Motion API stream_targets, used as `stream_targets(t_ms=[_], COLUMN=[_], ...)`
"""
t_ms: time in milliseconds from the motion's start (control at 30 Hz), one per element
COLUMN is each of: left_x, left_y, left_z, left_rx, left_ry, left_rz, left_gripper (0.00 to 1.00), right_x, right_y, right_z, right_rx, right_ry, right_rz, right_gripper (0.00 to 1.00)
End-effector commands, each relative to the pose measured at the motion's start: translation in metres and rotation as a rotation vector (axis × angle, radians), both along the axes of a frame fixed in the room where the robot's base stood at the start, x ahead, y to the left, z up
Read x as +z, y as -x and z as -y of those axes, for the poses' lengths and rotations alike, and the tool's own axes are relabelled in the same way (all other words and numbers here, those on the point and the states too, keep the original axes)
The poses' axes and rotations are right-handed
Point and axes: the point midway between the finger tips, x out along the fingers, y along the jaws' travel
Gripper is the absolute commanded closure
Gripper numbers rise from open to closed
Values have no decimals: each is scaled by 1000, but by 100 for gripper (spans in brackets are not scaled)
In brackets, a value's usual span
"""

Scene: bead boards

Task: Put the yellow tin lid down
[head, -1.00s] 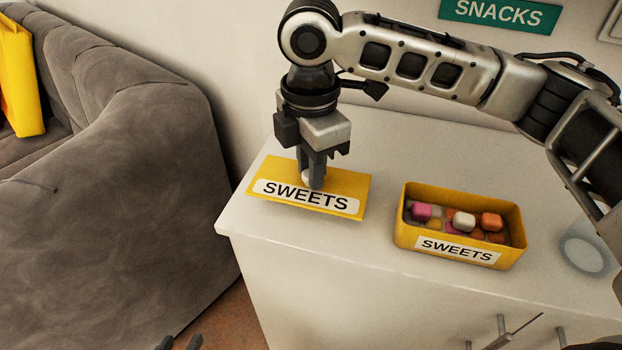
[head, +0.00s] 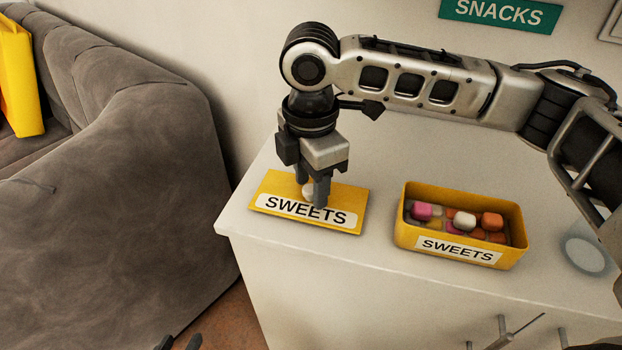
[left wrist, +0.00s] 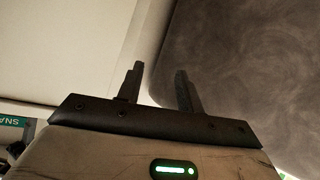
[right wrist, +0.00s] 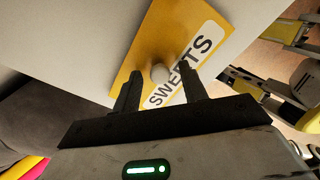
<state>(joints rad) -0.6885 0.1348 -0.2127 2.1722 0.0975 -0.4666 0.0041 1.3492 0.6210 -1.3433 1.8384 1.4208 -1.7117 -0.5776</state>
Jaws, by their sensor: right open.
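The yellow tin lid (head: 345,192), with a white SWEETS label and a pale round knob, lies flat on the white cabinet top, near its left end. My right gripper (head: 314,190) points down over the lid, its fingers apart on either side of the knob. In the right wrist view the knob (right wrist: 160,73) of the lid sits between the open fingertips with space at the sides. My left gripper (left wrist: 159,68) is open and empty; only its fingertips show at the bottom edge of the head view (head: 180,342).
An open yellow SWEETS tin (head: 410,230) with several sweets stands right of the lid, apart from it. A round translucent object (head: 584,255) is further right. A grey sofa (head: 120,190) stands left of the cabinet (head: 300,270). Bare cabinet top (head: 385,150) shows behind.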

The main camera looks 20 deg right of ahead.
Motion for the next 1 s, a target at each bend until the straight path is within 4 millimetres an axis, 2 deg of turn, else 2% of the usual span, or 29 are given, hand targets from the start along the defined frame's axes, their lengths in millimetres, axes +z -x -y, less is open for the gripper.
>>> stream_targets(t_ms=[167, 400, 600, 767, 1000], left_x=[4, 7, 5, 2, 1], left_y=[-2, -1, 1, 2, 2], left_z=[0, -1, -1, -2, -2], left_rx=[0, 0, -2, -3, -5], left_ry=[-1, -10, -16, -21, -23], left_rz=[4, 0, -7, -16, -16], left_gripper=[64, 64, 64, 64, 64], right_x=[26, 79, 110, 120, 121], right_y=[-1, -1, -1, 0, 0], right_z=[-1, -1, 0, 0, 0], right_rx=[1, -1, -1, -1, -1], right_ry=[-2, -2, -1, 0, 0], right_rz=[5, 4, 2, 1, 0], right_gripper=[57, 57, 57, 57, 57])
